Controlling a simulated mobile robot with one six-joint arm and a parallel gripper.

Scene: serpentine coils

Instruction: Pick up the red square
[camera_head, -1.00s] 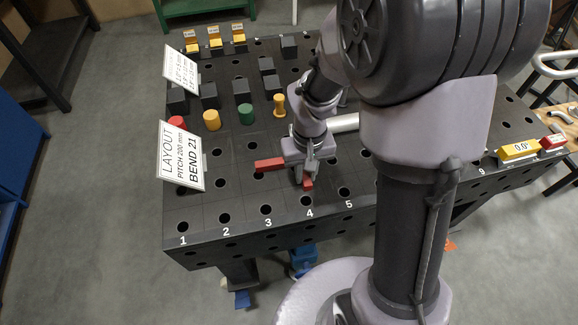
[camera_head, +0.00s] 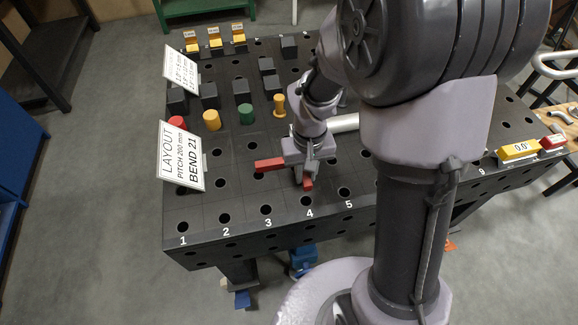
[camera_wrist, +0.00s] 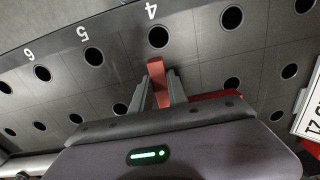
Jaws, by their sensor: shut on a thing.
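The red square (camera_head: 270,164) lies on the dark table near holes 3 and 4. One red arm of it shows left of my gripper (camera_head: 308,176), and a short red end shows below the fingers near the 4. In the wrist view my gripper (camera_wrist: 160,95) has its two grey fingers on either side of one red leg of the square (camera_wrist: 157,70), shut on it. Another red part of the square (camera_wrist: 222,101) shows behind the gripper body. The corner of the square is hidden by the gripper. It appears low at the table surface; I cannot tell whether it touches.
The perforated table (camera_head: 235,205) is clear at its front left. A light tube (camera_head: 343,123) lies behind my gripper. A yellow angle gauge (camera_head: 517,150) sits at right.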

